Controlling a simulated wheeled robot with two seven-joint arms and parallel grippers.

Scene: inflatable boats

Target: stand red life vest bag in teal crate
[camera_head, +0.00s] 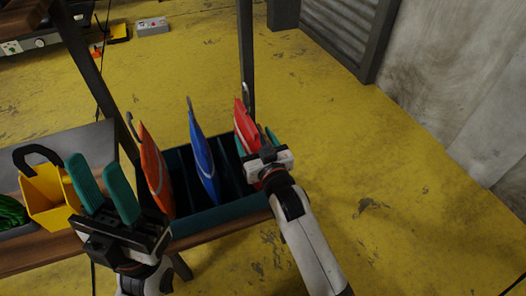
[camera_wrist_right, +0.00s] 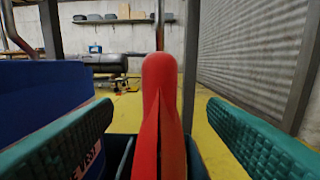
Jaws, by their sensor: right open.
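The dark teal crate (camera_head: 222,214) has upright dividers and stands at the edge of a wooden table. The red life vest bag (camera_head: 243,122) is upright at the crate's right end, its lower part hidden by my right gripper (camera_head: 266,140). In the right wrist view the red bag (camera_wrist_right: 162,110) rises between the two teal fingers, with gaps on both sides; the jaws are open around it. A blue bag (camera_head: 203,155) and an orange-red bag (camera_head: 155,168) stand in compartments to the left. My left gripper (camera_head: 104,185) is open and empty, left of the crate.
A yellow holder (camera_head: 52,196) with a black hook and a green coil (camera_head: 12,211) are at the left on the table. A dark post (camera_head: 246,60) rises behind the crate. The blue bag (camera_wrist_right: 40,95) is close to the left finger in the right wrist view.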

